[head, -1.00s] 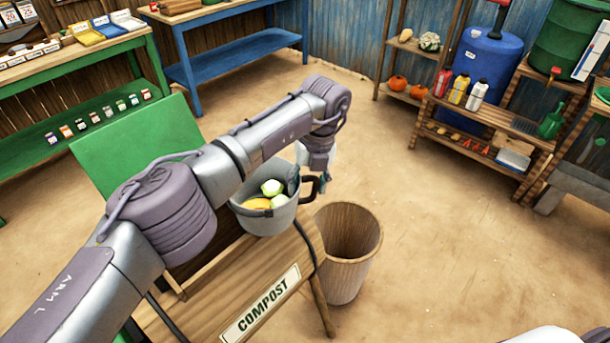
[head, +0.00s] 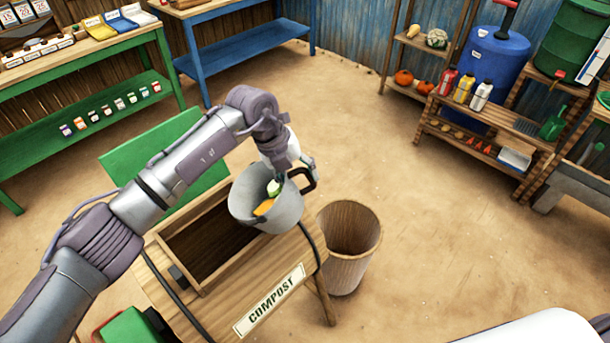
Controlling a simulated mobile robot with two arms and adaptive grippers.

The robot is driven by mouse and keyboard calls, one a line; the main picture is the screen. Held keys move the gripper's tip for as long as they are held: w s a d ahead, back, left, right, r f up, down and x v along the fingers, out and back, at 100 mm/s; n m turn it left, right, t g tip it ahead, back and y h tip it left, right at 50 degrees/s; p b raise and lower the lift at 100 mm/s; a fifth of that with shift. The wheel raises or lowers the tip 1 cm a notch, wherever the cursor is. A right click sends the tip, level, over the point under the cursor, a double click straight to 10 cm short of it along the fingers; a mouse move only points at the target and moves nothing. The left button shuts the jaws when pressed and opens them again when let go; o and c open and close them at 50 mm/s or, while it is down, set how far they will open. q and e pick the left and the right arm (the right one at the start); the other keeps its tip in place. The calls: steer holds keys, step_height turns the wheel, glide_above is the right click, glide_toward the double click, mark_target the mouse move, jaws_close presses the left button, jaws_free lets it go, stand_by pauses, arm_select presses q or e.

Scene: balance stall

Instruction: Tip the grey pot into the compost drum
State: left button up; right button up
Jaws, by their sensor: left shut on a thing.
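The grey pot (head: 283,216) has a black handle on its right side and holds orange and pale green scraps. It is tilted slightly toward the lower left. My left gripper (head: 297,173) is shut on the pot at its upper right, near the handle; its fingertips are partly hidden. The pot is held by the right end of the wooden compost drum (head: 232,297), which has a COMPOST sign on its front. The drum's dark opening (head: 208,240) lies just left of the pot. Its green lid (head: 140,150) stands open behind. My right gripper is not in view.
A wooden bin (head: 349,247) stands right beside the drum. A green bench (head: 85,100) and a blue table (head: 245,47) stand at the back left. Shelves with bottles (head: 481,95) are at the right. The sandy floor between is clear.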

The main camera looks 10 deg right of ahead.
arm_select(q)
steer(key=shift+a+r+h, duration=0.3)
steer(key=shift+r+h, duration=0.2)
steer(key=shift+r, duration=0.15)
steer(key=shift+a+r+h, duration=0.1)
steer(key=shift+a+h, duration=0.2)
steer(key=shift+a, duration=0.05)
steer(key=a+r+h+b, duration=0.3)
steer(key=a+h+b, duration=0.5)
steer(key=a, duration=0.3)
steer(key=a+r+h+b, duration=0.4)
steer(key=a+h+b, duration=0.4)
steer(key=a+b, duration=0.2)
steer(key=shift+w+a+g, duration=0.3)
steer(key=shift+w+a, duration=0.1)
steer(key=shift+a, duration=0.4)
